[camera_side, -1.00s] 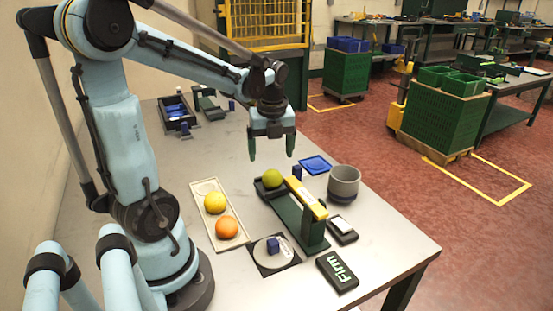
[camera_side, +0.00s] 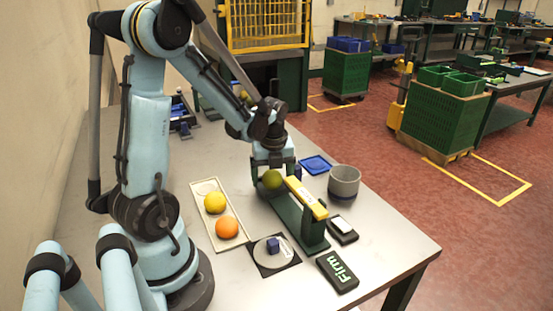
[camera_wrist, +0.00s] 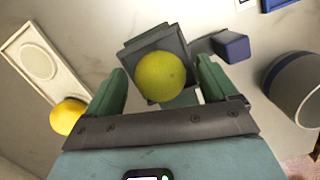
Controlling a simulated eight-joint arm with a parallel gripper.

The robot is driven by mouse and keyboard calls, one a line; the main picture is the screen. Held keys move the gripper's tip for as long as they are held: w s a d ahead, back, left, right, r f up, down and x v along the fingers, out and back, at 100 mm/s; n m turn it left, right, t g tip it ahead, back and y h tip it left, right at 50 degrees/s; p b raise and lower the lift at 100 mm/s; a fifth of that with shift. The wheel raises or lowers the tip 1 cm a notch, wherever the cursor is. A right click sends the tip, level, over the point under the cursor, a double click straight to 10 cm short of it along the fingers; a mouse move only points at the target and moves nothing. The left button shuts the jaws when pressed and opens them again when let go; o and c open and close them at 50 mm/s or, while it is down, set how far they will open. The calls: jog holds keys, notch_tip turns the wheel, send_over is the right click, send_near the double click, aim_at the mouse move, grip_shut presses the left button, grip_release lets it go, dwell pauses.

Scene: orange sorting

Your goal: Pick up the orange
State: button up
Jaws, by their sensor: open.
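The orange (camera_side: 227,227) lies at the near end of a pale tray (camera_side: 236,243) in the side view. A yellow fruit (camera_side: 215,202) lies on the same tray, behind the orange. A yellow-green fruit (camera_side: 272,181) sits at the far end of a dark green stand (camera_side: 312,232). My gripper (camera_side: 272,172) is open and low at this green fruit, apart from the tray. In the wrist view, the green fruit (camera_wrist: 160,77) shows between my two green fingers, with gaps on both sides. A yellow-orange fruit (camera_wrist: 67,116) is partly hidden at lower left there.
A yellow-topped bar (camera_side: 306,197) rises on the stand just right of my gripper. A grey cup (camera_side: 344,181) and a blue square tray (camera_side: 316,165) stand further right. A plate with a blue block (camera_side: 273,245) and a black "Firm" box (camera_side: 338,272) are nearer the front.

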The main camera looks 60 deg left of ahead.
jog(key=shift+f, duration=0.1)
jog(key=c, duration=1.2)
